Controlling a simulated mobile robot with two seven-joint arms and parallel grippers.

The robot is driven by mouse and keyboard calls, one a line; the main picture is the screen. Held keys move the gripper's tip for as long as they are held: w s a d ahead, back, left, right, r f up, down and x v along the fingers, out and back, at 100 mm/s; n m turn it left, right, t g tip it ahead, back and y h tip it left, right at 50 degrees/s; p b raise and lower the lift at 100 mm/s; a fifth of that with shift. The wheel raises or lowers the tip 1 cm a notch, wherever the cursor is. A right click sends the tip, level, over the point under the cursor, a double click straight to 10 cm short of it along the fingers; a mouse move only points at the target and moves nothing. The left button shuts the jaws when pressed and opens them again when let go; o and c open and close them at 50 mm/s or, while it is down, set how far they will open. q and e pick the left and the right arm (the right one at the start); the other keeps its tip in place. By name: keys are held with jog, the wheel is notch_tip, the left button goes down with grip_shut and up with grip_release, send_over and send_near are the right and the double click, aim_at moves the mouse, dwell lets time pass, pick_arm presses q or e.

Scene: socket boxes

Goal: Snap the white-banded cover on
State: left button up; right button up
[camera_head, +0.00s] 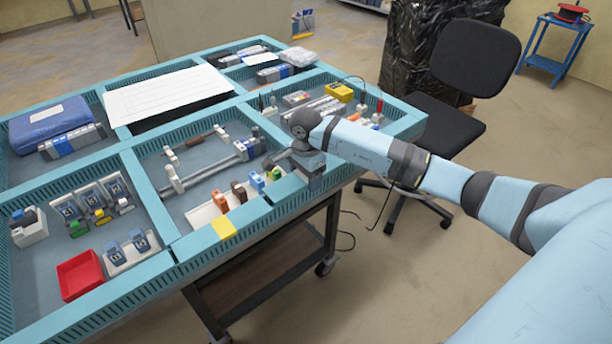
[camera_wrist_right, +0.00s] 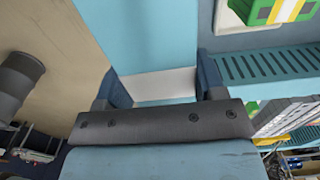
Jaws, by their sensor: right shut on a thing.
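My right gripper (camera_head: 316,184) points down over the table's front rim, beside the row of covers. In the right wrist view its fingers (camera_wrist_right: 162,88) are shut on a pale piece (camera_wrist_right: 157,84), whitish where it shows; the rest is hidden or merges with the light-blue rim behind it. I cannot tell which cover it is. A green piece with white and yellow bands (camera_wrist_right: 283,9) shows at upper right there. In the head view a white rack (camera_head: 203,216) has orange (camera_head: 220,201), brown (camera_head: 238,191) and blue (camera_head: 256,181) pieces, with a green one (camera_head: 273,172) nearest my gripper.
Socket modules in white frames (camera_head: 92,199) stand in the left compartment, near a red bin (camera_head: 79,275). A rod on white supports (camera_head: 210,171) lies behind the rack. Light-blue slotted walls (camera_head: 98,316) divide the table. A black chair (camera_head: 445,135) stands beyond its right end.

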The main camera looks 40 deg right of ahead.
jog(key=shift+f, duration=0.2)
dwell(0.4)
jog(key=shift+f+b, duration=0.7)
jog(key=shift+f, duration=0.05)
jog(key=o, duration=1.5)
jog(key=shift+o, duration=0.2)
jog(key=shift+r, duration=0.1)
notch_tip(320, 180, up, 8)
jog(key=p, duration=0.4)
jog(key=shift+f, duration=0.25)
